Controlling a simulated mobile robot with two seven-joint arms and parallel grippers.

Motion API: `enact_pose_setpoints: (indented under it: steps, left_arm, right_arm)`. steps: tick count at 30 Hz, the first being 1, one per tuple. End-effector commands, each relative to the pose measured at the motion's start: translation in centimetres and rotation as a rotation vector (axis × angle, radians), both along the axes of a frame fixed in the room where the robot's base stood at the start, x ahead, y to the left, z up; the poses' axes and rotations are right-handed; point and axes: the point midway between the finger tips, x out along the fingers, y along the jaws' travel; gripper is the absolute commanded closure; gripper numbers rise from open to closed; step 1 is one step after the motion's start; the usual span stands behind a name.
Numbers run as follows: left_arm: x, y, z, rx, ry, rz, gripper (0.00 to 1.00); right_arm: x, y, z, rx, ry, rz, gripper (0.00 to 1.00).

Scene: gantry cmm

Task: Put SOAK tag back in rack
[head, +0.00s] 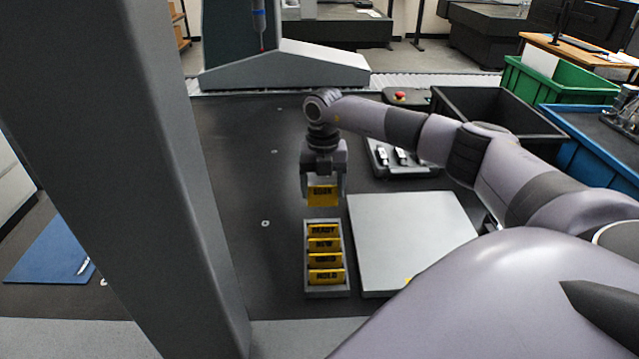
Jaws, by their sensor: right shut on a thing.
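The yellow SOAK tag (322,196) hangs upright below my right gripper (323,184), which is shut on it. Tag and gripper are just beyond the far end of the tag rack and appear above the table, apart from the rack. The grey rack (327,294) lies lengthwise on the dark table and holds several yellow tags in a row. The READY tag (323,230) is at its far end and the HOLD tag (326,276) at its near end. Lettering on the tags between is hard to read. My left gripper is not in view.
A pale flat plate (410,235) lies right of the rack. Behind it is a tray with white-topped pieces (402,170). Black (480,105), green (540,88) and blue (590,130) bins stand at the right. A grey column (130,150) blocks the left. Dark table left of the rack is clear.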

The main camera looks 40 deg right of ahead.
Motion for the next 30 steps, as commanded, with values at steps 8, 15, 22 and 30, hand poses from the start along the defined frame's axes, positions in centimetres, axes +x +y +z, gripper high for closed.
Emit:
enact_pose_setpoints:
  steps: [8, 15, 22, 30]
  left_arm:
    - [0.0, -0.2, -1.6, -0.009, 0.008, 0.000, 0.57]
    - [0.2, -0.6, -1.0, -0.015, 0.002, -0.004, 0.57]
    - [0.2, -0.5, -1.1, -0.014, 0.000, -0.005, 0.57]
    - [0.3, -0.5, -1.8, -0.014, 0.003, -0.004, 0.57]
  right_arm:
    - [0.0, 0.0, -2.0, 0.000, 0.001, 0.000, 0.55]
    - [0.0, 0.0, -1.9, 0.000, 0.000, 0.000, 0.55]
    - [0.0, 0.0, -2.3, 0.001, 0.001, 0.000, 0.55]
    - [0.0, 0.0, -3.6, 0.000, 0.001, 0.000, 0.55]
